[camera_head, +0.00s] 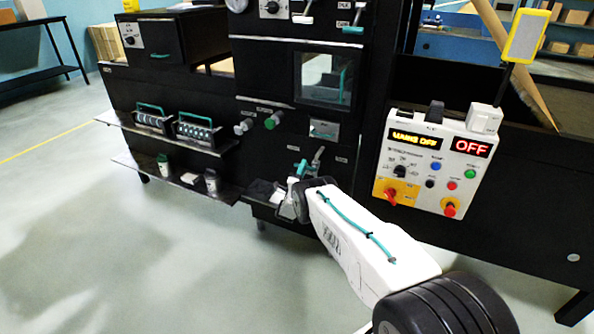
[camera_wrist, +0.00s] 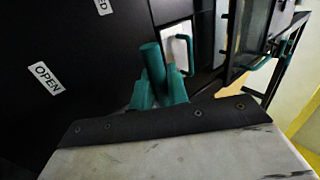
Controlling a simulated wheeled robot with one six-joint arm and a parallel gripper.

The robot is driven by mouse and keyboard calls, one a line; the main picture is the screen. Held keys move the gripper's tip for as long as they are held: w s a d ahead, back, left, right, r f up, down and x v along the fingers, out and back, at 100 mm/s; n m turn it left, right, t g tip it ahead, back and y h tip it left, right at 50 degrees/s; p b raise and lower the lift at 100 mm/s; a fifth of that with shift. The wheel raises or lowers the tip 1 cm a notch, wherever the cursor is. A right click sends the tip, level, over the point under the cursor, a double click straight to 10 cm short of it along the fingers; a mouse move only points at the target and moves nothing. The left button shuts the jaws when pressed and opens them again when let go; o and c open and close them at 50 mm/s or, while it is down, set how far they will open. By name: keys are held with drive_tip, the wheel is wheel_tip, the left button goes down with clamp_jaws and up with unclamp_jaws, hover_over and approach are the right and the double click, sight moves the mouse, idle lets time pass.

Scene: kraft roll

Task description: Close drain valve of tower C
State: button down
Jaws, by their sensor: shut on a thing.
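The teal valve handle (camera_wrist: 152,62) stands between the two teal fingertips of my gripper (camera_wrist: 159,90) in the wrist view. My gripper is shut on it. An OPEN label (camera_wrist: 46,77) is on the black panel to the left, and a second label (camera_wrist: 103,6), cut off and ending in "ED", is at the top edge. In the head view my gripper (camera_head: 297,184) is at the lower front of the black machine, mostly hidden by my wrist. The tower letter is not readable.
A control box (camera_head: 436,160) reading OFF hangs right of my arm. Two green-handled roller units (camera_head: 195,130) sit on a shelf to the left, above a lower shelf (camera_head: 180,180) with small bottles. A windowed door (camera_head: 325,77) is above. The floor at left is clear.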

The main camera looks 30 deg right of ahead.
drive_tip(key=shift+m, duration=0.4)
drive_tip(key=c, duration=1.4)
unclamp_jaws()
drive_tip(key=shift+c, duration=0.2)
drive_tip(key=v, duration=0.7)
drive_tip(key=shift+a, duration=0.35)
drive_tip(key=shift+s+f, duration=0.15)
